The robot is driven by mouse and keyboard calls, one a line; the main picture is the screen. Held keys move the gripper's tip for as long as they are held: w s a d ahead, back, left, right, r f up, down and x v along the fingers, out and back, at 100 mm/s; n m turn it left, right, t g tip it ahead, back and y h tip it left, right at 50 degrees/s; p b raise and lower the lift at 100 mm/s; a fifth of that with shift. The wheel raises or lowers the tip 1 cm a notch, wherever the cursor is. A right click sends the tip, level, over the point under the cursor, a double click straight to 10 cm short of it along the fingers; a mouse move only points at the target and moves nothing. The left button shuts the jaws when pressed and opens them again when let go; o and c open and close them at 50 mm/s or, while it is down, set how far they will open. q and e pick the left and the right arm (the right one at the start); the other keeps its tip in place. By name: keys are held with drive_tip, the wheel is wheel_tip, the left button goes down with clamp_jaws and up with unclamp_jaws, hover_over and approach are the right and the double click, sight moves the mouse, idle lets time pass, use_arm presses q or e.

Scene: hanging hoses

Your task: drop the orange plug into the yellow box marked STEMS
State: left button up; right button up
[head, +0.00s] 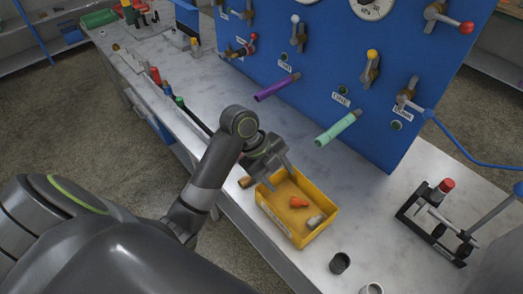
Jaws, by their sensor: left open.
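The yellow box (275,228) stands on the bench in front of the blue panel; I cannot read a label on it. The orange plug (298,202) lies inside the box, on its floor. A grey-white piece (315,221) lies in the box near its right corner. My left gripper (277,178) is open at the box's far left end, close above the rim, and apart from the orange plug. My right gripper is not in view.
The blue panel (330,75) carries valves, a purple stub (277,87) and a mint-green stub (338,128). A brown piece (246,182) lies left of the box. A dark cup (340,263) and a black stand (438,222) are at right. Bench between is clear.

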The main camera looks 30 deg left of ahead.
use_arm(q)
drive_tip(key=v, duration=1.1)
drive_tip(key=shift+a+r, duration=0.15)
drive_tip(key=shift+r, duration=0.05)
drive_tip(key=s+a+f+n+t+y, duration=0.2)
drive_tip(key=s+f+n, duration=0.6)
drive_tip(key=f+n, duration=0.4)
drive_tip(key=s+a+f+n+y, duration=0.2)
drive_tip(key=s+a+n+y, duration=0.1)
drive_tip(key=s+n, duration=0.3)
drive_tip(key=s+a+f+n+y, duration=0.2)
drive_tip(key=s+f+n, duration=0.1)
drive_tip(key=s+n, duration=0.3)
wheel_tip(320, 180, down, 27)
drive_tip(key=s+a+g+b, duration=0.1)
drive_tip(key=s+a, duration=0.1)
drive_tip(key=s+d+f+g, duration=0.1)
drive_tip(key=s+f, duration=1.3)
drive_tip(key=f, duration=0.1)
drive_tip(key=shift+m+h+b, duration=0.3)
drive_tip(key=shift+b, duration=0.1)
